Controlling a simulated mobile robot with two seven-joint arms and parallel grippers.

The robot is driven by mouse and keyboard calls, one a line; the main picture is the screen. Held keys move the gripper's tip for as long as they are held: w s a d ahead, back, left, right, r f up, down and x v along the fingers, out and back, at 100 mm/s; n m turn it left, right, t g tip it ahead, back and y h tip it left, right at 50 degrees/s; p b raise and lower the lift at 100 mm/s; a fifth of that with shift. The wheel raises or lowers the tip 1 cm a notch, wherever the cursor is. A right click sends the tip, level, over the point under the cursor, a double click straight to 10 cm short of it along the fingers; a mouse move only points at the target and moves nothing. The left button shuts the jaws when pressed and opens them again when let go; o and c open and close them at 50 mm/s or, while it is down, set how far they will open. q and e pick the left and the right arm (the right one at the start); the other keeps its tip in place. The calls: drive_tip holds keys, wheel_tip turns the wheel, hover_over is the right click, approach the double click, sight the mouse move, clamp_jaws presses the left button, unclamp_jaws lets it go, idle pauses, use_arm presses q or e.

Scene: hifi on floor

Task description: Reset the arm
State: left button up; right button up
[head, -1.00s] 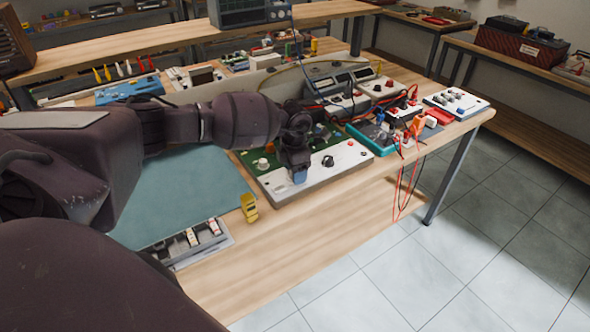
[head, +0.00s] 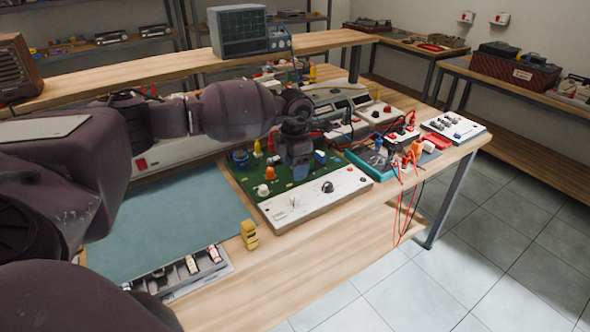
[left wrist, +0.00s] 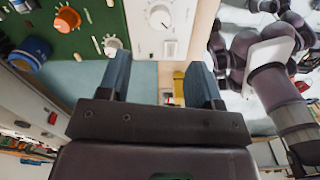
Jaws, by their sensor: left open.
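My left gripper (head: 302,172) is above the green circuit board with the white front panel (head: 318,198) on the workbench. In the left wrist view its two blue-grey fingers (left wrist: 160,82) stand apart with nothing held between them. The board's white panel carries a dark knob and small switches; orange and white knobs and a blue part stand on the green area. In the head view my left arm comes in from the left and hides part of the bench behind it. My right gripper is not identifiable in either view.
A teal mat (head: 165,215) lies left of the board. A small yellow object (head: 249,235) stands near the bench's front edge, beside a grey tray (head: 190,272). Red cables (head: 402,205) hang over the right edge. An oscilloscope (head: 238,30) stands on the raised shelf.

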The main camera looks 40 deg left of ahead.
idle(0.4)
use_arm(q)
drive_tip(key=w+d+r+n+t+h, duration=0.1)
drive_tip(key=d+r+n+t+h, duration=0.35)
drive_tip(key=d, duration=0.35)
drive_tip(key=w+d+r+n+t+h, duration=0.1)
drive_tip(key=d+r+n+t+h, duration=0.25)
drive_tip(key=d+h, duration=0.35)
drive_tip(key=w+d+r+n+t+h, duration=0.1)
drive_tip(key=d+r+n+t+h, duration=0.25)
drive_tip(key=d, duration=0.55)
drive_tip(key=s+a+f+n+t+y, duration=0.2)
drive_tip(key=s+a+f+n+y, duration=0.25)
drive_tip(key=f+n, duration=0.5)
drive_tip(key=s+a+f+n+t+y, duration=0.3)
drive_tip(key=s+f+n+y, duration=0.3)
drive_tip(key=n, duration=0.6)
drive_tip(key=s+a+f+n+g+y, duration=0.2)
drive_tip(key=s+a+f+n, duration=0.1)
drive_tip(key=s+f, duration=0.6)
drive_tip(key=s+a+f+n+g+y, duration=0.2)
drive_tip(key=s+f+n, duration=0.3)
drive_tip(key=s+f, duration=0.4)
drive_tip(key=s+a+g, duration=0.1)
drive_tip(key=s, duration=0.4)
drive_tip(key=shift+f+n+y, duration=0.25)
drive_tip(key=shift+n+y, duration=0.05)
drive_tip(key=shift+y, duration=0.05)
